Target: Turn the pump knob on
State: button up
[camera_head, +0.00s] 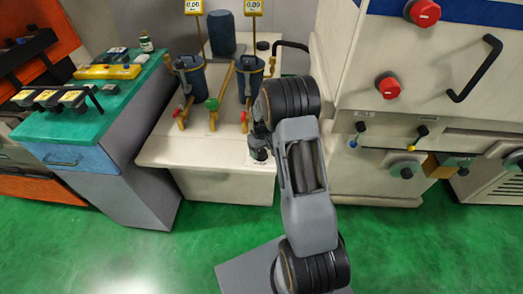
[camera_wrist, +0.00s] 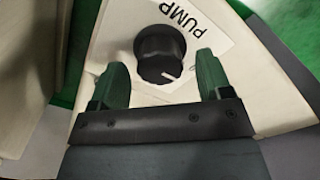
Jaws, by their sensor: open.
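The pump knob (camera_wrist: 160,52) is a black round knob on a pale panel in the wrist view. A white label reading PUMP (camera_wrist: 186,20) lies beside it. A white mark on the knob points toward the lower right of the picture. My gripper (camera_wrist: 163,64) is open, with one green finger on each side of the knob and a gap visible on both sides. The fingers do not appear to grip it. In the head view my gripper (camera_head: 258,148) is at the right part of the low cream cabinet (camera_head: 225,184), and I cannot make out the knob there.
A large white machine (camera_head: 375,40) with red buttons stands right. A green-topped bench (camera_head: 70,125) stands left. Green floor is clear in front.

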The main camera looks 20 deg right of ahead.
jog(key=shift+f, duration=0.25)
jog(key=shift+c, duration=0.3)
jog(key=c, duration=0.9)
jog(key=shift+o, duration=0.2)
